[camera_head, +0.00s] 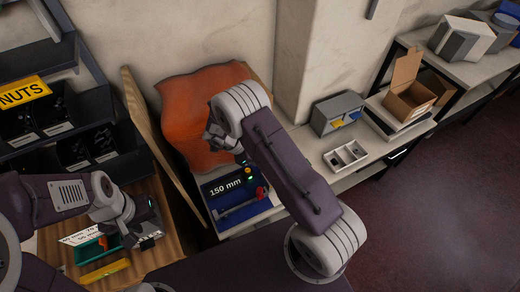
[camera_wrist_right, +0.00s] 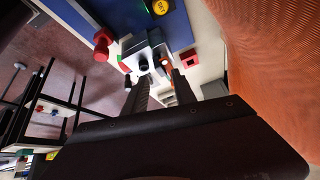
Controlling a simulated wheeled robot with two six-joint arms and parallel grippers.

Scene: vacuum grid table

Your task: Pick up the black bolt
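I cannot make out the black bolt for certain in either view. Small dark pieces lie in a white two-part tray (camera_head: 345,158) on the right-hand bench, too small to name. My right gripper (camera_wrist_right: 160,88) is open, its two dark fingers apart, pointing at a white and grey block (camera_wrist_right: 143,58) on the blue panel; I see nothing held between them. In the head view my right arm hides most of that gripper. My left gripper (camera_head: 136,232) is low at the left, by a green tray (camera_head: 88,250); its fingers are too small to read.
A blue panel marked 150 mm (camera_head: 225,187) has a red knob (camera_wrist_right: 102,44) and a lit yellow button (camera_wrist_right: 160,7). Dark bins under a NUTS sign (camera_head: 22,92) stand left. An orange sheet (camera_head: 185,115) lies behind. A grey box (camera_head: 336,113) and open carton (camera_head: 408,98) stand right.

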